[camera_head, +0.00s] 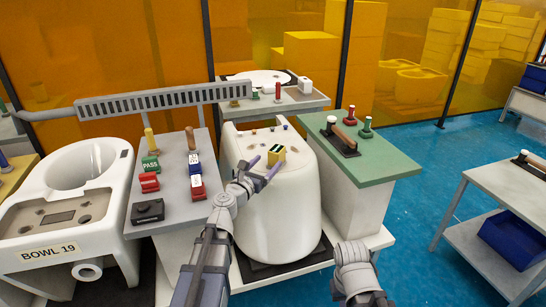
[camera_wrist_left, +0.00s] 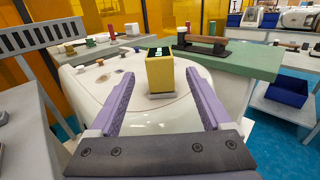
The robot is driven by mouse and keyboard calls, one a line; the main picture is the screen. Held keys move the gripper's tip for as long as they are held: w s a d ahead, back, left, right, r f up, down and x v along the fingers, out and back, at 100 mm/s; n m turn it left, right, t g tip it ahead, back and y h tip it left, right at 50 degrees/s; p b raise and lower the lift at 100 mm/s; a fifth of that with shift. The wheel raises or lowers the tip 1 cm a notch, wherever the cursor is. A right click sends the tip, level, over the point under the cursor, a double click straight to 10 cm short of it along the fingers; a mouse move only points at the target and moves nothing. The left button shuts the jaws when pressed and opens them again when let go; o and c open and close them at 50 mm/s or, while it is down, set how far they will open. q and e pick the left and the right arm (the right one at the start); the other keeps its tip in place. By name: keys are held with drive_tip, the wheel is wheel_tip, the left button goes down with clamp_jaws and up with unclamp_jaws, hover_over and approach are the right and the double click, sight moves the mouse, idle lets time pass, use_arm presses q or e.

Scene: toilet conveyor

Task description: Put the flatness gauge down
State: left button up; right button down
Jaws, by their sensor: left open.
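The flatness gauge, seen as a yellow block with a dark display top (camera_head: 277,155), stands upright on the white toilet bowl (camera_head: 285,205) in the middle of the head view. In the left wrist view the gauge (camera_wrist_left: 160,73) is centred between the tips of my left gripper (camera_wrist_left: 160,82). The purple fingers are spread, with a visible gap on each side of the gauge. In the head view my left gripper (camera_head: 267,162) is just in front of the gauge. My right gripper is not in view; only part of my right arm shows at the bottom.
A grey stand (camera_head: 178,180) with stamps and colored blocks is left of the bowl. A green-topped stand (camera_head: 385,165) with a wooden-handled tool is right. Another bowl (camera_head: 110,220), labelled BOWL 19, is at far left. A grey cart (camera_head: 500,190) stands at right.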

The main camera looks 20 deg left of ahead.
use_arm(q)
drive_tip(key=shift+s+a, duration=0.2)
drive_tip(key=shift+s, duration=0.85)
drive_tip(key=shift+s+a, duration=0.2)
drive_tip(key=shift+s, duration=0.8)
drive_tip(key=s+d+f+m+g+h, duration=0.2)
drive_tip(key=s+d+f+m+g, duration=0.15)
drive_tip(key=d+m, duration=0.35)
drive_tip(key=s+d+f+m+g+h, duration=0.1)
drive_tip(key=s+d+f+m+g, duration=0.2)
drive_tip(key=d+m, duration=0.35)
drive_tip(key=s+d+f+m+g+h, duration=0.25)
drive_tip(key=d+f+m, duration=0.25)
drive_tip(key=d+m, duration=0.25)
drive_tip(key=s+d+f+m+g+y, duration=0.3)
drive_tip(key=s+f+m+g+y, duration=0.1)
drive_tip(key=s+f+m+g, duration=0.3)
drive_tip(key=s+a+f+m+g+y, duration=0.2)
drive_tip(key=s+a+m+y, duration=0.3)
drive_tip(key=s+m, duration=0.3)
drive_tip(key=shift+s+f+m+y, duration=0.25)
drive_tip(key=shift+f+m+y, duration=0.45)
drive_tip(key=shift+m, duration=0.1)
